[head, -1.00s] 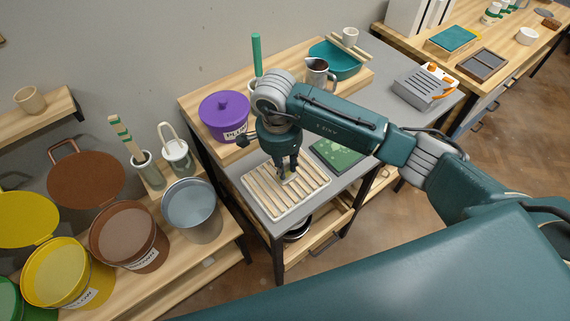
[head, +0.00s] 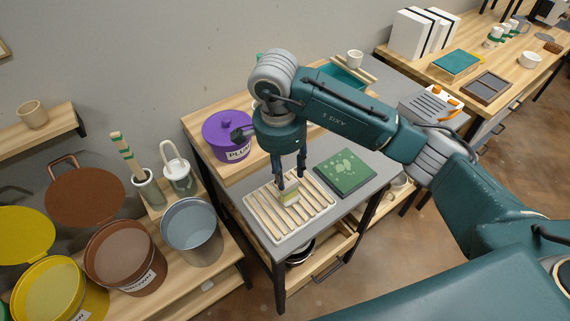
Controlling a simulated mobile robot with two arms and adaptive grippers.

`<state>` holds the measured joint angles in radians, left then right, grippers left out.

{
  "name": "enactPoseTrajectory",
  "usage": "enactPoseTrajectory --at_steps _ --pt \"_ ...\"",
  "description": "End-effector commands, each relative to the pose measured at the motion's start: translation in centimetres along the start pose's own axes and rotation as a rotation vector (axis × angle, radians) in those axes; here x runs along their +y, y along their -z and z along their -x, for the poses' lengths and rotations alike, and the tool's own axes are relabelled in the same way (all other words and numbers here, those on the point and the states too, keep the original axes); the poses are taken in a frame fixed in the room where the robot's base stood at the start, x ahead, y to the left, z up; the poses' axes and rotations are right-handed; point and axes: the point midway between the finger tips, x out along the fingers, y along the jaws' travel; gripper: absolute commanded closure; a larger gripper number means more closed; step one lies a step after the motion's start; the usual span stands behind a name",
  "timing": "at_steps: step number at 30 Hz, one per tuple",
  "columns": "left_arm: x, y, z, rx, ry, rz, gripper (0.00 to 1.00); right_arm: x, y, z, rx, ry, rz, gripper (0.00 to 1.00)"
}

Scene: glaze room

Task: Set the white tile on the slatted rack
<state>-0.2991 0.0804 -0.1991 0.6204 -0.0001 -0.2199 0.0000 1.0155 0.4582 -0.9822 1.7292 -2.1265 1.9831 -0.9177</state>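The slatted rack (head: 262,211) lies on the grey top of the small table, pale slats in a light frame. A small pale tile (head: 290,198), off-white with a yellowish-green side, is on the slats near the middle of the rack. I cannot tell whether it lies fully flat. My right gripper (head: 290,182) points down just above the tile. Its two dark fingers are spread apart, one to each side above it, and appear clear of it. My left gripper is out of view.
A green patterned board (head: 345,172) lies right of the rack. A purple lidded bucket (head: 227,140) stands behind on the wooden shelf. A grey-blue bucket (head: 192,225) and a brown bucket (head: 125,260) stand left. My arm covers part of the back shelf.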

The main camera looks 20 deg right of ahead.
Motion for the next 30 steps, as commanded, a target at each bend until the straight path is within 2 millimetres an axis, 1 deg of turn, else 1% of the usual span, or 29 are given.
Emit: enactPoseTrajectory --at_steps 1,4,7,10,26,29,30 --pt "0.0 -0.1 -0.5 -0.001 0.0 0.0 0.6 -0.2 0.1 1.0 0.003 0.005 -0.001 0.62" --pt "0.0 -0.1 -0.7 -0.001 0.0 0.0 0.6 -0.1 0.1 2.7 0.003 0.003 0.0 0.62" --pt "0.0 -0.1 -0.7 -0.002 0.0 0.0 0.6 -0.1 0.1 3.8 0.002 0.002 0.0 0.62" --pt "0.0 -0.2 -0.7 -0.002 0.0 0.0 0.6 0.0 0.1 4.3 0.001 0.0 -0.001 0.62" --pt "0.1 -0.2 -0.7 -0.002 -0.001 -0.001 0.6 0.0 0.0 4.5 -0.001 -0.001 -0.001 0.62" --pt "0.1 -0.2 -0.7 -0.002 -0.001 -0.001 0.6 0.0 -1.0 4.2 -0.031 0.003 0.005 0.62" --pt "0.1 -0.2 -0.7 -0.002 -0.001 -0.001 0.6 0.0 -2.0 4.0 -0.064 0.008 0.01 0.62"
